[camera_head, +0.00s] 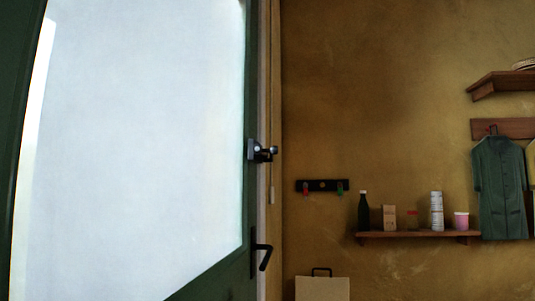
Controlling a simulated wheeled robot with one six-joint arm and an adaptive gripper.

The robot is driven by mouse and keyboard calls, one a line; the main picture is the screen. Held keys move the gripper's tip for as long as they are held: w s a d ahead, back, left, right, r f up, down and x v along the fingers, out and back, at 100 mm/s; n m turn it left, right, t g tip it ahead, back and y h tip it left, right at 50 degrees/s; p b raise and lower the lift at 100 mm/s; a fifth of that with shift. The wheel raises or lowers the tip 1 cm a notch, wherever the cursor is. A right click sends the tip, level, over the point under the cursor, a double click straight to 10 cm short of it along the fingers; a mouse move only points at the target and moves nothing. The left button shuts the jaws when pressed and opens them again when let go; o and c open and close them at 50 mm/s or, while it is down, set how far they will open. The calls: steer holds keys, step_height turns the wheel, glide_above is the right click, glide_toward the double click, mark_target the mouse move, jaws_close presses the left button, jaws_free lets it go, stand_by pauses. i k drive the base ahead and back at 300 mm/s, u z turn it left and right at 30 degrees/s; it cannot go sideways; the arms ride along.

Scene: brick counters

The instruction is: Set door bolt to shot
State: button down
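The door bolt (262,151) is a small dark metal fitting with a lighter, shiny part. It sits on the right edge of a green-framed door (251,205) with a large bright glass pane, near the door jamb. At this size I cannot tell whether the bolt is drawn or shot. A black door handle (263,254) is below it on the same edge. My gripper is not in view.
A yellow-brown wall is to the right. It holds a black hook rail (322,186), a wooden shelf (400,235) with a bottle and several containers, and a hanging green coat (499,185). A beige bag or box (322,289) is at the bottom.

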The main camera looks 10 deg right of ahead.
mark_target(273, 149)
steer(key=z, duration=0.55)
steer(key=k, duration=0.65)
steer(key=z, duration=0.85)
steer(key=i, duration=0.7)
steer(key=u, duration=0.5)
steer(key=i, duration=0.7)
steer(key=u, duration=0.75)
